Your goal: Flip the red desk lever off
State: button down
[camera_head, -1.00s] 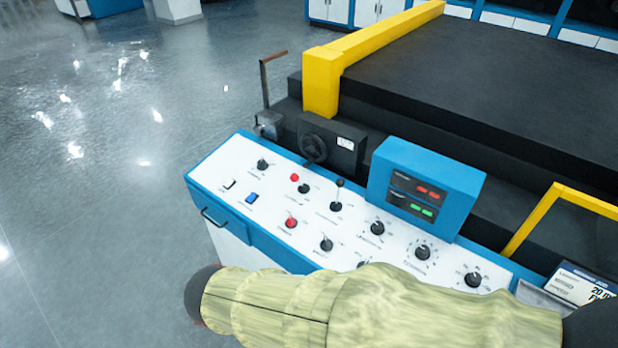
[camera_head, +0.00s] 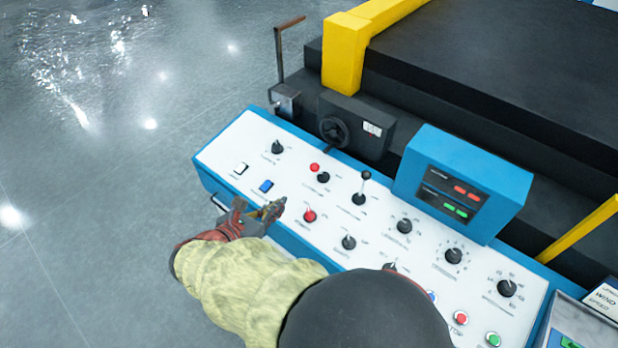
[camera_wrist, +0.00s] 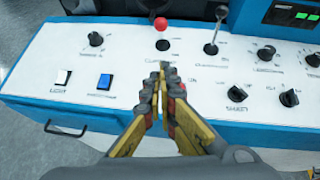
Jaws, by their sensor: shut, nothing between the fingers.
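The red desk lever (camera_head: 315,168) has a red ball above a black base on the white sloped panel (camera_head: 222,160). In the wrist view its red ball (camera_wrist: 162,24) stands above the black base, straight ahead of my fingertips and apart from them. My gripper (camera_head: 275,209) is shut and empty over the front part of the panel, nearer me than the lever. In the wrist view my gripper (camera_wrist: 161,70) has its fingertips together just short of the lever's base. I cannot tell which position the lever is in.
A red knob (camera_head: 310,216) sits right of my gripper. A black-topped lever (camera_head: 359,198) stands right of the red lever. White (camera_head: 241,169) and blue (camera_head: 266,186) switches lie to the left. A blue display box (camera_head: 470,180) rises at the right.

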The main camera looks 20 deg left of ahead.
dwell(0.4)
jog(key=b+x, duration=0.2)
jog(key=x, duration=0.7)
jog(key=shift+w+f, duration=0.25)
jog(key=shift+w, duration=0.05)
jog(key=w, duration=0.2)
jog(key=w+r, duration=0.1)
jog(key=shift+w+d+b, duration=0.1)
jog(key=shift+d+b, duration=0.15)
jog(key=shift+b, duration=0.1)
jog(key=shift+w, duration=0.4)
jog(key=shift+r, duration=0.15)
jog(key=shift+r, duration=0.1)
jog(key=shift+w+d+r+g+p, duration=0.1)
jog(key=shift+w+r+g+p, duration=0.2)
jog(key=shift+p, duration=0.65)
